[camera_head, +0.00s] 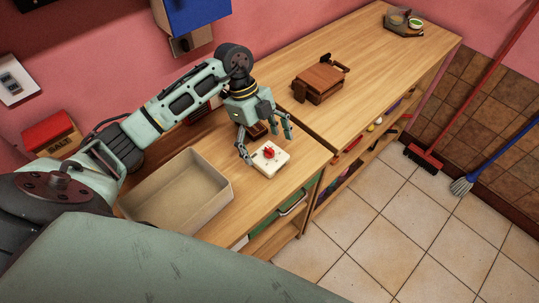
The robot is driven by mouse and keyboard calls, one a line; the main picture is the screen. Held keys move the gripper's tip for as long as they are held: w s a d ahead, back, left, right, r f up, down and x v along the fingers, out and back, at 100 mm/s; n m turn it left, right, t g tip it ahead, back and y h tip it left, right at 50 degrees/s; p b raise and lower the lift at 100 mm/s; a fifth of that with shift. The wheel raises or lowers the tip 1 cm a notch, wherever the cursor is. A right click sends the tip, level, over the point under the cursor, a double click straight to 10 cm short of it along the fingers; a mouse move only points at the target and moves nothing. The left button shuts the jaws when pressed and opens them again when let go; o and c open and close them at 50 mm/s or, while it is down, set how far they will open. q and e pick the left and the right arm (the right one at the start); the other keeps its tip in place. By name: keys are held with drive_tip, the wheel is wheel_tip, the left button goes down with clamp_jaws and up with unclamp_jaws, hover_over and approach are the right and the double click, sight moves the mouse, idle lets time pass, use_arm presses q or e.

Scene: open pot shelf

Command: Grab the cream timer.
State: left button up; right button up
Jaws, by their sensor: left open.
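The cream timer (269,159) is a small square block with a red knob on top. It rests on the wooden counter close to its front edge. My left gripper (265,143) is just above and behind the timer, fingers pointing down and spread apart. One finger is at the timer's left side and the others are at its far right; I cannot tell whether any touches it. My right gripper is not in view.
An empty beige tray (208,207) stands left of the timer. A red salt box (51,134) is at the back left. A brown wooden object (319,83) and a grey tray (398,27) sit farther right. Counter between them is clear. Brooms lean at right.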

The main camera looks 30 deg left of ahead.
sight(269, 159)
use_arm(q)
drive_tip(key=shift+x, duration=1.15)
drive_tip(key=shift+f, duration=0.25)
drive_tip(key=c, duration=1.4)
drive_tip(key=shift+c, duration=0.2)
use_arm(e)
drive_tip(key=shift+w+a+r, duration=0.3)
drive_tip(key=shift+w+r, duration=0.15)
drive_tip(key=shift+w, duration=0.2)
